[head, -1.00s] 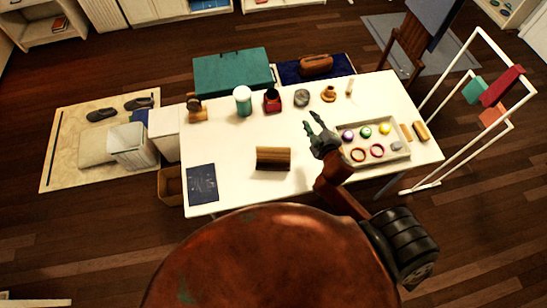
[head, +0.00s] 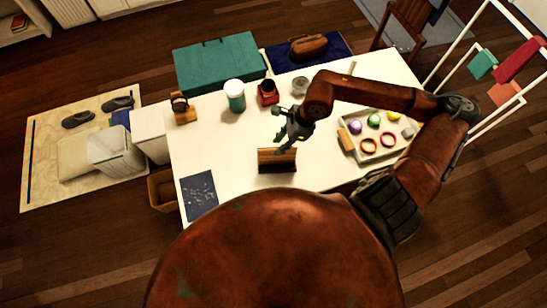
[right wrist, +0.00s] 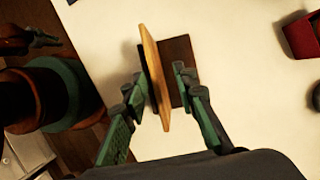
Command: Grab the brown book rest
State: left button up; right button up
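The brown book rest (head: 277,161) stands on the white table near its front edge, with a lighter wooden top edge and a dark base. My right gripper (head: 284,138) is just above and behind it in the head view. In the right wrist view the book rest (right wrist: 155,75) lies between the two green-and-grey fingers of my right gripper (right wrist: 157,92). The fingers are spread, with a visible gap on the right side; the left fingertip is close to the panel, and I cannot tell if it touches. My left gripper is not seen in the head view.
A grey tray (head: 348,155) with colored balls and rings lies to the right on the white table (head: 235,150). A teal jar (head: 235,97), a red item (head: 267,93) and a grey item (head: 300,86) stand behind. A dark blue speckled sheet (head: 198,196) lies at the left.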

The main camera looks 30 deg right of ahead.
aim_at(271, 155)
jog(key=x, duration=0.6)
jog(key=shift+s+a+f, duration=0.25)
jog(key=shift+a+f, duration=0.1)
jog(key=shift+w+a+f, duration=0.1)
jog(key=shift+a+f, duration=0.05)
jog(key=shift+f, duration=0.3)
jog(key=shift+f+b, duration=0.25)
jog(key=shift+b, duration=0.15)
jog(key=shift+c, duration=0.2)
grip_shut()
dwell(0.5)
